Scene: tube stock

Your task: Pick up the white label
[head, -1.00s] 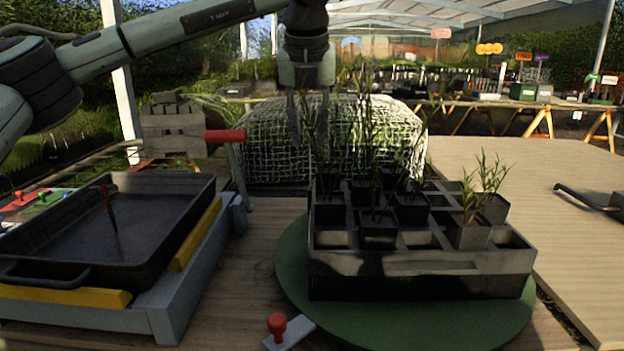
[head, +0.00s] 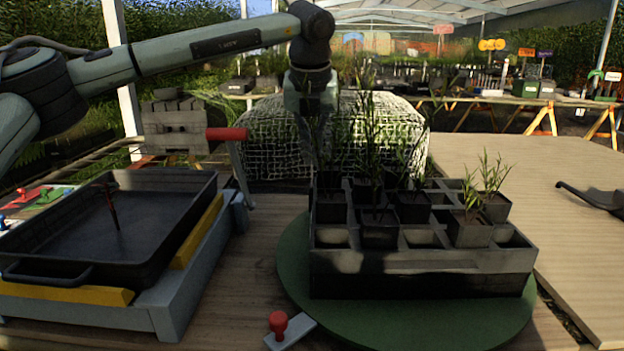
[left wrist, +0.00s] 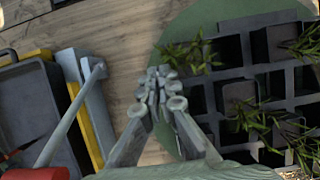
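The white label (head: 290,333) lies at the front edge of the wooden table, a flat pale plate with a red knob (head: 278,321) on it. It is just left of the green round base (head: 420,325). I cannot make it out in the left wrist view. My left gripper (head: 312,150) hangs high, pointing down, well behind and above the label, in front of the netted bale. In the left wrist view its fingertips (left wrist: 158,88) look close together with nothing visible held. I cannot tell how far they are parted. My right gripper is not in view.
A black divided planter (head: 420,285) with several potted seedlings stands on the green base. At left, a black tray (head: 60,225) rests on a grey-blue frame with a red-handled lever (head: 226,134). Bare table lies between them. Coloured labels (head: 35,196) are at far left.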

